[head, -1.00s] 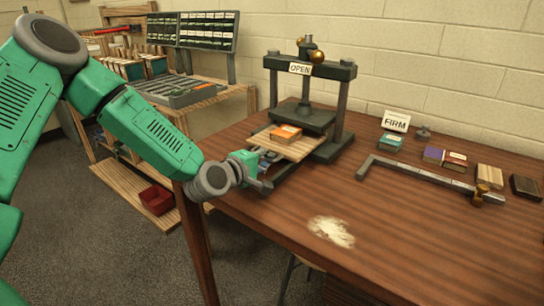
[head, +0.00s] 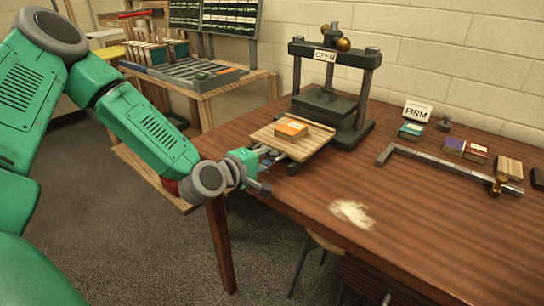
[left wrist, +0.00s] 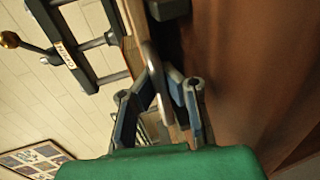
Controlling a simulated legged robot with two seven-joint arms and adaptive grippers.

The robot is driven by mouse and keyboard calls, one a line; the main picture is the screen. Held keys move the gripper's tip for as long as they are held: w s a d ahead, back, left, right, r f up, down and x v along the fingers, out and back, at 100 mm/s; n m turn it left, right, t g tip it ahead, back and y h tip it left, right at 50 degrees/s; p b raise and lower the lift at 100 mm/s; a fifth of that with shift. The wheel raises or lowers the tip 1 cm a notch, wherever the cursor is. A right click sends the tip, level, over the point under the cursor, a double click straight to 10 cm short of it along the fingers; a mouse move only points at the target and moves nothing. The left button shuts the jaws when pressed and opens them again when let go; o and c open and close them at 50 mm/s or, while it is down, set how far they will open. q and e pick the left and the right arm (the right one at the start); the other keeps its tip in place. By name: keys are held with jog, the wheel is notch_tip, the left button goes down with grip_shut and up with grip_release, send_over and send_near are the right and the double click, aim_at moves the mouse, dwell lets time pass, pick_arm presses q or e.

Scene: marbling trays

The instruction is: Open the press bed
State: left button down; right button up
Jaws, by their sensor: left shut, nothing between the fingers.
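The press (head: 362,100) stands at the back of the wooden table, with an OPEN sign on its top beam. Its bed, a pale wooden board (head: 262,137), sticks out from under the dark platen toward my left gripper. My left gripper (head: 264,158) is at the bed's near edge, shut and with nothing held. In the left wrist view, a curved grey metal bar (left wrist: 152,62) runs by the fingertips (left wrist: 160,78); whether they touch is unclear. The press (left wrist: 82,45) shows sideways there. My right gripper is out of view.
A pale powdery patch (head: 351,213) marks the front. A shelf unit with a grey tray (head: 195,73) stands behind left.

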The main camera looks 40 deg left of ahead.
pick_arm(q)
jog(key=c, duration=1.9)
grip_release()
jog(key=shift+a+f, duration=0.1)
jog(key=shift+a, duration=0.1)
jog(key=shift+a, duration=0.1)
jog(key=shift+s, duration=0.1)
jog(key=v, duration=0.6)
jog(key=shift+s+a, duration=0.1)
jog(key=shift+s, duration=0.45)
